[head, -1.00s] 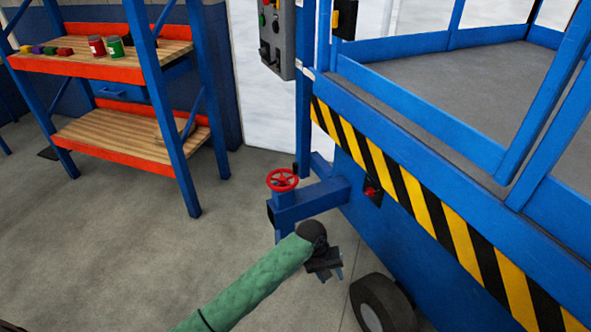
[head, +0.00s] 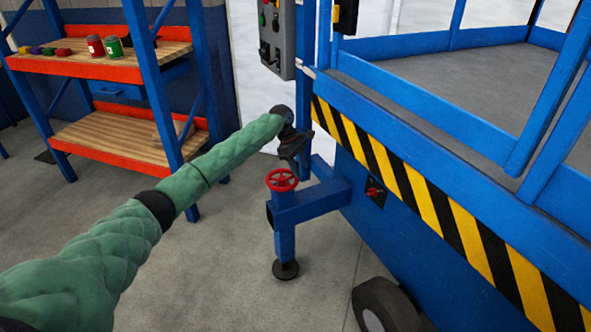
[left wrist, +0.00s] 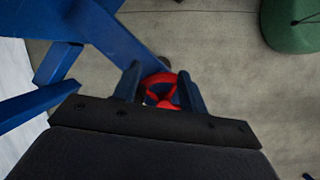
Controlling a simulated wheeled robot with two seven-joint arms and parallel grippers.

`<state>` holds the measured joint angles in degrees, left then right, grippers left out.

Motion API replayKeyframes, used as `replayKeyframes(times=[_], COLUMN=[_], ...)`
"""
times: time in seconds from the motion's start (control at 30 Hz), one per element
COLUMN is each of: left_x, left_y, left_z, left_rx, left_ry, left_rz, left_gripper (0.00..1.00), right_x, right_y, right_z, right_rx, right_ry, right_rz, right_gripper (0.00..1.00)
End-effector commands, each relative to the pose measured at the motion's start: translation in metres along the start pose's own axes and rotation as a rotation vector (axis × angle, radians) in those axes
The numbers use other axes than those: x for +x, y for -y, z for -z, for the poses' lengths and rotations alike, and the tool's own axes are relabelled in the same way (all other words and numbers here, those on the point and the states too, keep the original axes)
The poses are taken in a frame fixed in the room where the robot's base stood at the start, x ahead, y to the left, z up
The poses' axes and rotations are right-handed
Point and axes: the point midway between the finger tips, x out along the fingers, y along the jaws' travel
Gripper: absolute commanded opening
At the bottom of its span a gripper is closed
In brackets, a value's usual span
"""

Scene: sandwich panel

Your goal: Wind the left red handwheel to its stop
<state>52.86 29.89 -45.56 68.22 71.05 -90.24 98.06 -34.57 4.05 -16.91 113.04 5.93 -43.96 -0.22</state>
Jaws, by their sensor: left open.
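The red handwheel (head: 282,180) sits on top of a blue outrigger post (head: 285,240) at the side of the blue lift platform. My left gripper (head: 293,163) is just above the handwheel in the head view, pointing down. In the left wrist view the handwheel (left wrist: 162,90) shows between and beyond the two fingers (left wrist: 160,88) of the gripper, which are open. Part of the wheel is hidden by the gripper body. I cannot tell any contact between fingers and wheel. My right gripper is not in view.
A blue outrigger beam (head: 318,200) joins the post to the platform. A wheel (head: 385,305) and a striped edge (head: 420,200) lie to the right. A shelf (head: 100,68) with jars stands at the left. A control box (head: 277,35) hangs above. Floor in front is clear.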

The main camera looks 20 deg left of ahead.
Motion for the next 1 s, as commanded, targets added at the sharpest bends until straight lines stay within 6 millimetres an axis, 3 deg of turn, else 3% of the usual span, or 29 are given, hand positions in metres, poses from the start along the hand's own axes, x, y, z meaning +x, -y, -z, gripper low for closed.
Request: replayKeyframes(times=[0.1, 0.2, 0.37, 1.0], left_x=[-0.032, -0.046, -0.055, 0.016], left_y=[-0.014, -0.019, -0.022, -0.024], left_z=[0.019, 0.035, 0.045, 0.042], left_rx=[-0.091, -0.182, -0.246, -0.249], left_ry=[0.005, 0.021, 0.034, 0.035], left_rz=[-0.017, -0.016, -0.017, -0.018], left_gripper=[0.42, 0.42, 0.42, 0.42], right_x=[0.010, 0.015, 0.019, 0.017], right_y=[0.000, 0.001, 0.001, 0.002], right_z=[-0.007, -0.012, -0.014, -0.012], right_rx=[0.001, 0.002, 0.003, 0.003], right_ry=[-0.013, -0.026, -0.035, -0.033], right_rz=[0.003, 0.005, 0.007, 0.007], right_gripper=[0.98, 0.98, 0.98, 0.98])
